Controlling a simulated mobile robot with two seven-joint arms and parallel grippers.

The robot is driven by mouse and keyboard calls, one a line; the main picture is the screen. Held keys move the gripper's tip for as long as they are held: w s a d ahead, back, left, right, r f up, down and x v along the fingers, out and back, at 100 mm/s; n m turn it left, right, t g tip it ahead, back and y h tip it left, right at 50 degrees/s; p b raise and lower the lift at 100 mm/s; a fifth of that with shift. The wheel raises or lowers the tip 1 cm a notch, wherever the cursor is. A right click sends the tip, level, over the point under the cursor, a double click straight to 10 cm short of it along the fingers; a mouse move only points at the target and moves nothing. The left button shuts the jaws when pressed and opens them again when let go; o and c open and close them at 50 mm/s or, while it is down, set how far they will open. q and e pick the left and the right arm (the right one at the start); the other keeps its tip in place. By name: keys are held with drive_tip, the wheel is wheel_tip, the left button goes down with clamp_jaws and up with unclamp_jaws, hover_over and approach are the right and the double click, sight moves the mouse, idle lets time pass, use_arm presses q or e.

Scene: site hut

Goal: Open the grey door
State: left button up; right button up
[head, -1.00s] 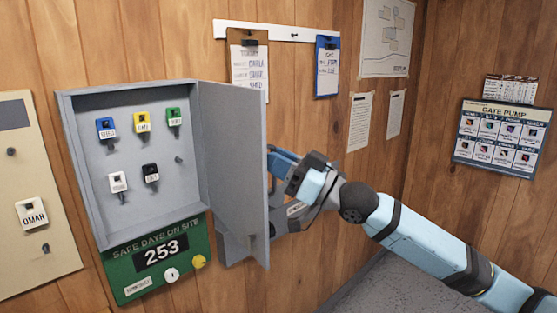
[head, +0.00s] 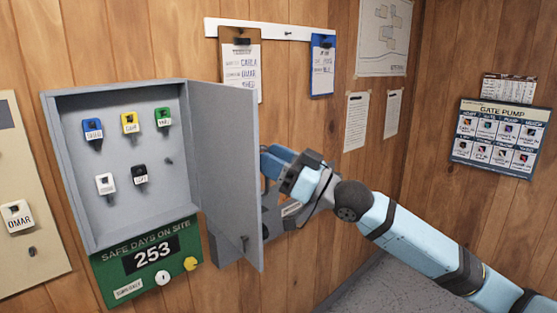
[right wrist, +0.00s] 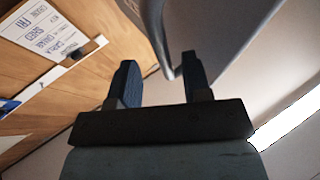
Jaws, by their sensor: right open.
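The grey door (head: 225,160) of the key cabinet (head: 120,90) stands wide open in the head view, swung out to the right on its right-hand hinge side. Its inner face shows, with a small dark catch low down. My right gripper (head: 272,162) is open on the far, outer side of the door, close to its free edge. The fingertips are partly hidden behind the door. In the right wrist view, the right gripper (right wrist: 160,65) has its two fingers apart, with the door (right wrist: 205,30) just ahead and its rim near the gap; contact is unclear. My left gripper is not in view.
Several tagged keys hang inside the cabinet. A green safe-days board (head: 150,260) hangs below it, and a cream panel (head: 25,210) stands to the left. Clipboards (head: 240,65) hang on a white rail behind the door. A grey box-like part (head: 228,248) shows partly behind the door.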

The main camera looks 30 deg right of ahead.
drive_tip(key=shift+w+r, duration=0.1)
drive_tip(key=shift+r, duration=0.25)
drive_tip(key=shift+d, duration=0.1)
drive_tip(key=b+v, duration=0.4)
drive_tip(key=v, duration=1)
drive_tip(key=shift+f, duration=0.3)
idle(0.5)
